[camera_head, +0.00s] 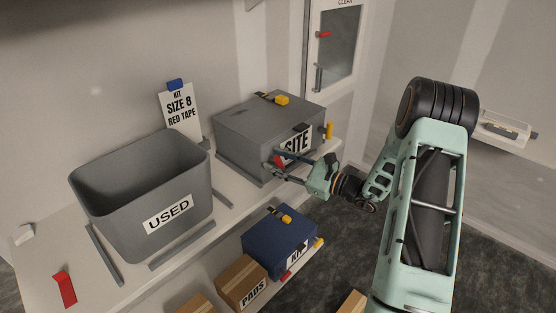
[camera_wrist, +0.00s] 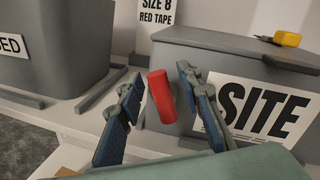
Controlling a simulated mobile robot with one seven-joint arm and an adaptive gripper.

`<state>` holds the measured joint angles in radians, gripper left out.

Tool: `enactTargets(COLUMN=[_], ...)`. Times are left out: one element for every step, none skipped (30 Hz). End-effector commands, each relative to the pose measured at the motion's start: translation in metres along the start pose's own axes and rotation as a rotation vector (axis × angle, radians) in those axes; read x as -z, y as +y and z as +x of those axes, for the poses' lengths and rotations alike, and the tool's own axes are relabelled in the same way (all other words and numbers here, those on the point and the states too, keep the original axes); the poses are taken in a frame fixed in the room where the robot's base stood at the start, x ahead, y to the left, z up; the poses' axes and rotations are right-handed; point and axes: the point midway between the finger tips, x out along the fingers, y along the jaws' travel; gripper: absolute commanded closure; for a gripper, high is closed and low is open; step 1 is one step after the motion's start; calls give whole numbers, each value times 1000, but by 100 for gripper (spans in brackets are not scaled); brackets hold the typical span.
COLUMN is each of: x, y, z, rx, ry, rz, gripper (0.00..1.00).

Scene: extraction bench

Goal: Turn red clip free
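The red clip (camera_wrist: 161,97) is on the front of the grey SITE box (camera_wrist: 240,60), left of its label, and stands roughly upright with a slight tilt. In the head view, the SITE box (camera_head: 262,125) sits on the bench, with the red clip (camera_head: 278,162) partly hidden by my fingers. My gripper (camera_wrist: 160,76) is open, with one blue-padded finger on each side of the clip and visible gaps between. My gripper (camera_head: 275,162) reaches the box front from the right in the head view.
A grey USED bin (camera_head: 140,190) stands left on the bench (camera_head: 30,270). A yellow clip (camera_head: 329,130) is at the SITE box's right end. Below is a blue KIT box (camera_head: 275,240) beside a PADS carton (camera_head: 240,283). A red piece (camera_head: 64,289) lies at the bench's left.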

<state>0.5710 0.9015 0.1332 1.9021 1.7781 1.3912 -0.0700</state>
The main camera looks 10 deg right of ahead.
Motion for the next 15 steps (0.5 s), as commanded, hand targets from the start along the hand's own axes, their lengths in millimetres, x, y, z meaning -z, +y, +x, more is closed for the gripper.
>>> enactTargets(x=[0, 0, 0, 0, 0, 0, 0, 0, 0, 0, 0, 0, 0, 0, 0], y=[0, 0, 0, 0, 0, 0, 0, 0, 0, 0, 0, 0, 0, 0, 0], z=[0, 0, 0, 0, 0, 0, 0, 0, 0, 0, 0, 0, 0, 0, 0], rx=[0, 0, 0, 0, 0, 0, 0, -1, -1, -1, -1, -1, -1, -1, -1], ry=[0, 0, 0, 0, 0, 0, 0, 0, 0, 0, 0, 0, 0, 0, 0], rz=[0, 0, 0, 0, 0, 0, 0, 0, 0, 0, 0, 0, 0, 0, 0], gripper=[67, 67, 67, 67, 67, 67, 70, 74, 78, 81, 85, 89, 92, 96, 100])
